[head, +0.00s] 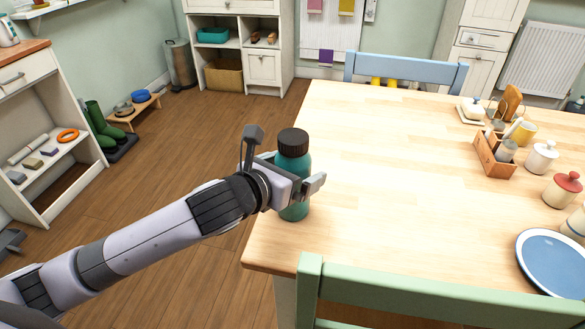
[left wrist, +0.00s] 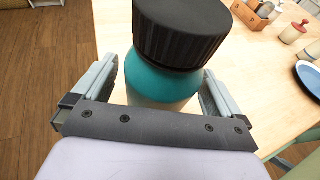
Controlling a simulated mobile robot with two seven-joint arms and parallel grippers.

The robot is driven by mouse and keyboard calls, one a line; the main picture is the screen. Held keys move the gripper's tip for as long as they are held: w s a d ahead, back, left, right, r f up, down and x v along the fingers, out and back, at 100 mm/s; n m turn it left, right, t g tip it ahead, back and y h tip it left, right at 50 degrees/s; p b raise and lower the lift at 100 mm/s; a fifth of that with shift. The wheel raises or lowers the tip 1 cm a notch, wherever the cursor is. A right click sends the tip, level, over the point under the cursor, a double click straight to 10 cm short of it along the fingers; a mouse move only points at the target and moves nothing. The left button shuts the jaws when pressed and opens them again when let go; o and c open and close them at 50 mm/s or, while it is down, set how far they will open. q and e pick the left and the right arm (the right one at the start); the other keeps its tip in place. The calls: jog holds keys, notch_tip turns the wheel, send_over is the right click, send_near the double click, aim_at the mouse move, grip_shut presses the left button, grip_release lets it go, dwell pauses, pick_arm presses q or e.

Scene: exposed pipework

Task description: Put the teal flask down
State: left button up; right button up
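The teal flask (head: 295,178) with a black ribbed cap is upright at the near left corner of the wooden table (head: 400,225), and its base appears to rest on the tabletop. My left gripper (head: 300,187) is around the flask's body, one finger on each side. In the left wrist view the flask (left wrist: 160,82) is between the fingers, with narrow light gaps beside it, so the gripper looks open. The flask's lower part is hidden there by the gripper. My right gripper is not in view.
A green chair (head: 430,298) stands at the near edge and a blue chair (head: 405,70) at the far edge. A wooden caddy (head: 494,155), several jars and a blue plate (head: 553,262) are at the right. The table's middle is clear.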

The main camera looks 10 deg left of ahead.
pick_arm(q)
jog(key=shift+s+r, duration=0.1)
jog(key=shift+r, duration=0.1)
jog(key=p+v, duration=0.1)
jog(key=v, duration=1.1)
